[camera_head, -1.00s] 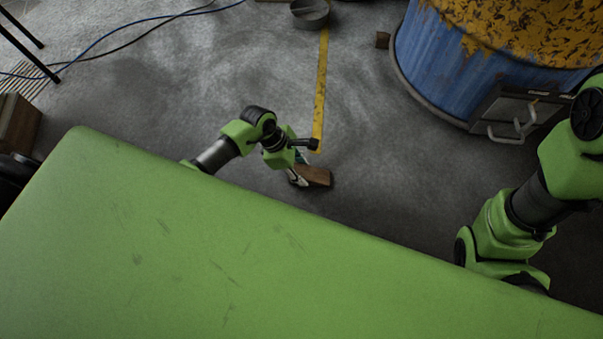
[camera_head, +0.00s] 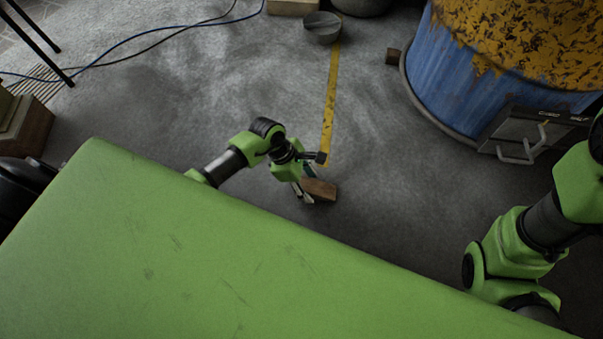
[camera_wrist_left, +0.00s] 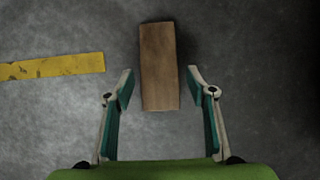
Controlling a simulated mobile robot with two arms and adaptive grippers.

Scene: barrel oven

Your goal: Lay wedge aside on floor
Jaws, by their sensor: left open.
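The wedge is a brown wooden block (camera_head: 320,189) lying on the grey floor near the end of the yellow line. It also shows in the left wrist view (camera_wrist_left: 159,66), just ahead of and partly between the fingertips. My left gripper (camera_head: 304,193) is low at the block; in the left wrist view (camera_wrist_left: 160,88) its two fingers stand apart, with a gap on each side of the block. My right arm (camera_head: 525,235) comes in at the right, but its gripper is not visible.
A blue and yellow barrel oven (camera_head: 475,75) with a metal door and handle (camera_head: 525,145) stands at the upper right. A small brown block (camera_head: 393,56) lies beside its base. A grey bowl (camera_head: 322,28) and cables (camera_head: 130,42) are at the back. The middle floor is clear.

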